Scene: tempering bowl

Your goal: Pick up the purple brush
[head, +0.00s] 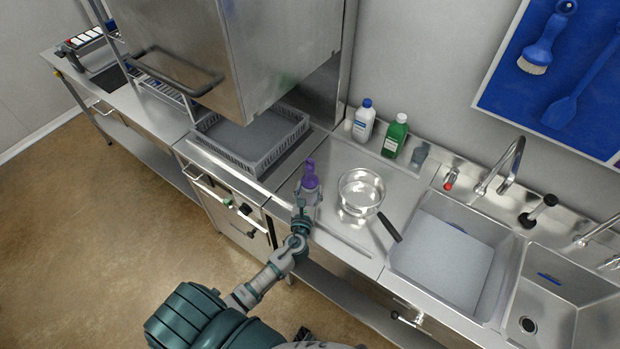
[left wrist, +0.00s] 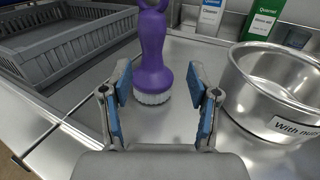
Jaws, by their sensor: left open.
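The purple brush (head: 310,174) stands on the steel counter between the grey rack and the metal pot. In the left wrist view the brush (left wrist: 153,52) is upright with its white bristles down on the counter. My left gripper (head: 303,198) is at the near side of the brush. In the left wrist view the left gripper (left wrist: 162,83) is open, its blue-padded fingers apart, with the brush's bristle end just beyond and between the fingertips in the picture. I cannot tell whether they touch it. The right gripper is not in view.
A metal pot (head: 361,190) with a black handle stands close to the right. A grey rack (head: 248,140) is at the left under the raised steel hood (head: 235,50). White (head: 364,121) and green (head: 395,136) bottles stand at the back. A sink (head: 455,255) lies right.

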